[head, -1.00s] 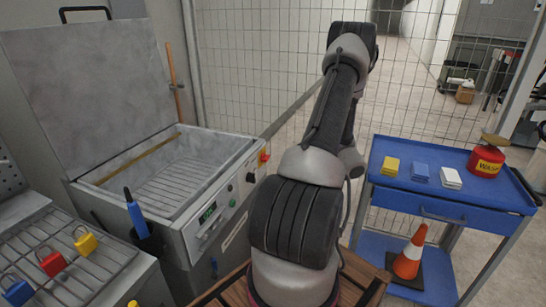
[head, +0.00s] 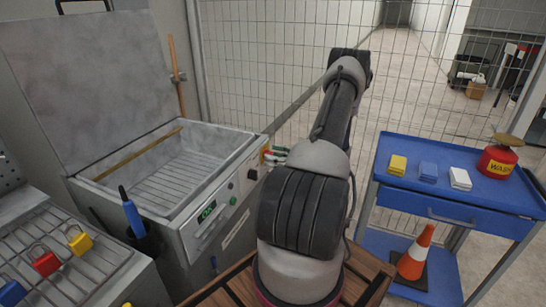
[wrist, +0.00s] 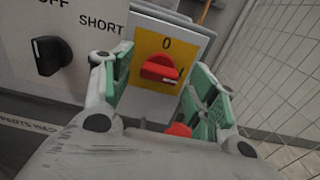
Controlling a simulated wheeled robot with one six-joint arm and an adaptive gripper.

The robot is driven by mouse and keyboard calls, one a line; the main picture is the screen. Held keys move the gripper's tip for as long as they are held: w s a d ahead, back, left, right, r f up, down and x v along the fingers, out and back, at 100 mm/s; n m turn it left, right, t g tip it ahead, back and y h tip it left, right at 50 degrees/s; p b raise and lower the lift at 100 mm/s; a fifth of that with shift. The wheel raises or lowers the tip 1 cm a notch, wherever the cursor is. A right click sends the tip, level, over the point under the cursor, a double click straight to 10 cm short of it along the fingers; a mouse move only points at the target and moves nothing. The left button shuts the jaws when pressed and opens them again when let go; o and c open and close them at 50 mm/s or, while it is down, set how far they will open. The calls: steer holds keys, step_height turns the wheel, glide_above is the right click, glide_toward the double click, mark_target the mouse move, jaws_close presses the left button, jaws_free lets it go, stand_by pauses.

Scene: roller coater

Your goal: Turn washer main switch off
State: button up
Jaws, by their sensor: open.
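The red rotary main switch (wrist: 160,68) sits on a yellow plate (wrist: 150,44) marked 0 at the top, with a partly hidden mark at the right. Its handle lies roughly crosswise, with a white mark at its lower right end. My gripper (wrist: 162,76) is open, with one green-padded finger on each side of the handle; I cannot tell whether either touches it. In the head view my gripper (head: 274,156) is at the right end of the washer's front panel and covers most of the switch. The washer (head: 195,222) has its lid up and its green display lit.
A black knob (wrist: 52,55) labelled OFF and SHORT is left of the switch. A wire mesh fence (head: 265,60) stands close behind. A blue cart (head: 455,207) with sponges and a red can is at the right, with an orange cone (head: 416,254) on its lower shelf.

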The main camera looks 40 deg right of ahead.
steer(key=shift+w+a, duration=0.15)
steer(key=shift+w, duration=0.15)
steer(key=c, duration=1)
